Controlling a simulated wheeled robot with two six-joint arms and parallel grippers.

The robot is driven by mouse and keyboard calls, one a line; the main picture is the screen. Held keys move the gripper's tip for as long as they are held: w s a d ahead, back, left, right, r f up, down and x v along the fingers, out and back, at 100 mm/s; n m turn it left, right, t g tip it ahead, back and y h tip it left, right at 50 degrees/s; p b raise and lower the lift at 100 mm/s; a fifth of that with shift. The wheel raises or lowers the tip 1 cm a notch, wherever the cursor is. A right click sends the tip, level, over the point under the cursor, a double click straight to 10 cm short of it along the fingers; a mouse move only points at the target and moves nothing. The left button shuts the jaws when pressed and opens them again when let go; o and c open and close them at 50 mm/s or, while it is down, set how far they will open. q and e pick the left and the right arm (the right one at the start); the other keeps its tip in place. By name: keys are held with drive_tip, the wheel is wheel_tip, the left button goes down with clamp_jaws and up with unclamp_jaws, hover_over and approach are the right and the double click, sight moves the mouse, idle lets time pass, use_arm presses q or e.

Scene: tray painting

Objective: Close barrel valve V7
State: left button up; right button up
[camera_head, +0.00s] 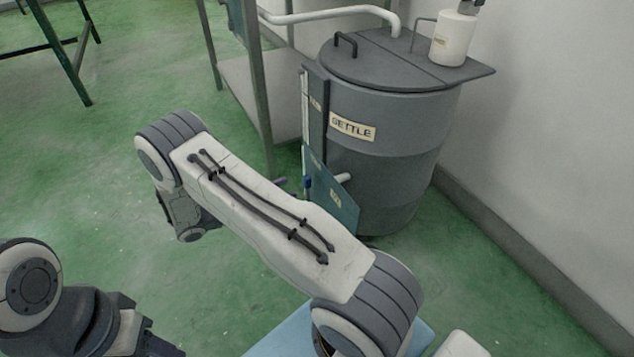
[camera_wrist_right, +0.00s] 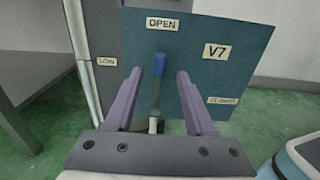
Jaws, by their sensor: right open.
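The V7 valve panel (camera_wrist_right: 225,75) is a teal plate with OPEN at the top, V7 at upper right and CLOSED at lower right. Its lever (camera_wrist_right: 156,92) has a blue tip and stands upright, pointing at OPEN. My right gripper (camera_wrist_right: 158,76) is open, with one purple finger on each side of the lever and a gap to each.
The grey kettle (camera_head: 385,150) stands by the wall, with a white canister (camera_head: 453,37) on its lid board. A level gauge (camera_wrist_right: 88,60) marked LOW runs beside the panel. A shelf stand (camera_head: 262,85) is to the left.

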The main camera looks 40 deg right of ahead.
sight(303, 183)
drive_tip(key=b+x, duration=0.4)
drive_tip(key=x, duration=0.5)
drive_tip(key=shift+d+f, duration=0.15)
drive_tip(key=shift+f, duration=0.05)
drive_tip(key=shift+s+d+r+b, duration=0.1)
drive_tip(key=shift+d+b, duration=0.25)
drive_tip(key=shift+d, duration=0.2)
clamp_jaws()
idle(0.6)
